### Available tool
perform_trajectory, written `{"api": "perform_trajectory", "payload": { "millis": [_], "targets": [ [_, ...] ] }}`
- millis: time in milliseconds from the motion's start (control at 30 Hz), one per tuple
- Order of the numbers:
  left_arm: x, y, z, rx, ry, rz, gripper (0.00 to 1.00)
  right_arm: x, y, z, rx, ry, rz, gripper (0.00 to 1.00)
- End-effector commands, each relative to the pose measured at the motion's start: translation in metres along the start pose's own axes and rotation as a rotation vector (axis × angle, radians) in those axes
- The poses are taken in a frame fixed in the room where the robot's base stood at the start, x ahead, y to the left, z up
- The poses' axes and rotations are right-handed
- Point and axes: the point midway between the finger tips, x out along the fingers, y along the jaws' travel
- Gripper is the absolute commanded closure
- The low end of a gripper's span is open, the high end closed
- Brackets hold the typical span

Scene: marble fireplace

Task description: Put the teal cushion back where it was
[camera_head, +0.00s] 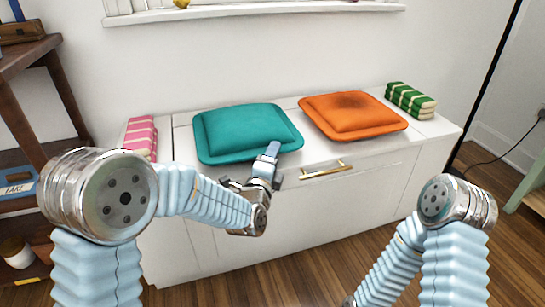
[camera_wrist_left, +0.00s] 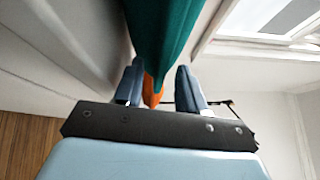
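The teal cushion (camera_head: 247,130) lies flat on the white cabinet top, left of centre, and its front right corner is beside my left gripper. My left gripper (camera_head: 270,154) is at that front edge in the head view. In the left wrist view the two fingers (camera_wrist_left: 160,88) stand apart, with the teal cushion's edge (camera_wrist_left: 168,30) reaching toward the gap between them. I cannot tell whether either finger touches it. My right gripper is out of view; only part of my right arm shows.
An orange cushion (camera_head: 352,115) lies on the cabinet (camera_head: 300,215), right of the teal one. A pink striped stack (camera_head: 140,137) is at the left end and a green striped stack (camera_head: 410,100) at the right. A brass handle (camera_head: 326,169) sticks out in front.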

Motion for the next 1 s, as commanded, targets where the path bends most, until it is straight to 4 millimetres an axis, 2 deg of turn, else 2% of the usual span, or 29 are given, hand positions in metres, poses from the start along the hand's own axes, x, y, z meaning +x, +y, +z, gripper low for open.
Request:
{"api": "perform_trajectory", "payload": {
  "millis": [200, 367, 600, 700, 833, 1000],
  "targets": [
    [-0.001, -0.005, 0.001, 0.000, 0.000, 0.000, 0.60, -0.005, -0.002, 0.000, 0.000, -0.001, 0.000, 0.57],
    [-0.029, -0.004, 0.000, 0.000, 0.000, 0.001, 0.60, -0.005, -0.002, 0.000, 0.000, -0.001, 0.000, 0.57],
    [-0.086, -0.004, 0.000, 0.000, 0.001, 0.001, 0.60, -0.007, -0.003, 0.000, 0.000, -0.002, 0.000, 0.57],
    [-0.103, -0.003, 0.000, 0.000, 0.001, 0.001, 0.60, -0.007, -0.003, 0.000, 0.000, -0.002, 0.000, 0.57],
    [-0.116, -0.003, 0.000, 0.000, -0.001, 0.000, 0.60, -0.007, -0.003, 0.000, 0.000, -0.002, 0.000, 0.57],
    [-0.120, -0.001, 0.001, -0.005, 0.000, 0.006, 0.60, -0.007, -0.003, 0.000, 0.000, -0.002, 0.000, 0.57]
  ]
}}
